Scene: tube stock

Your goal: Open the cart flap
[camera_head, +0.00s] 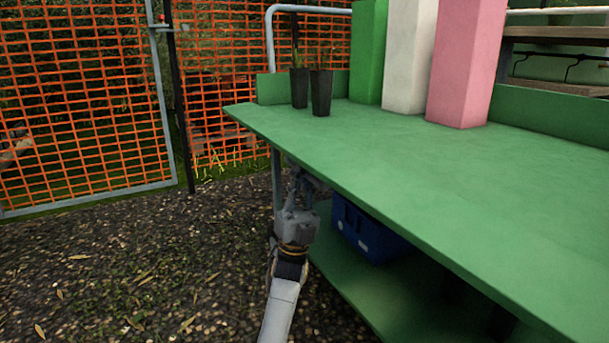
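The green cart (330,148) fills the right half of the head view, with a flat top and a lower green shelf (345,285). Raised green panels stand along its back (545,115) and at its far left corner (271,88). No raised panel shows along the near edge of the top. Which part is the flap I cannot tell. My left gripper (299,188) is below the top's near edge, close to the cart's left leg. Its fingertips are dark and partly hidden by the top, so I cannot see whether they touch anything. My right gripper is not in view.
Two black pots (320,92) and tall green (368,50), white (409,55) and pink (466,62) blocks stand on the top. A blue crate (362,232) sits underneath. An orange mesh fence (80,100) stands behind left. The gravel ground (130,265) at left is clear.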

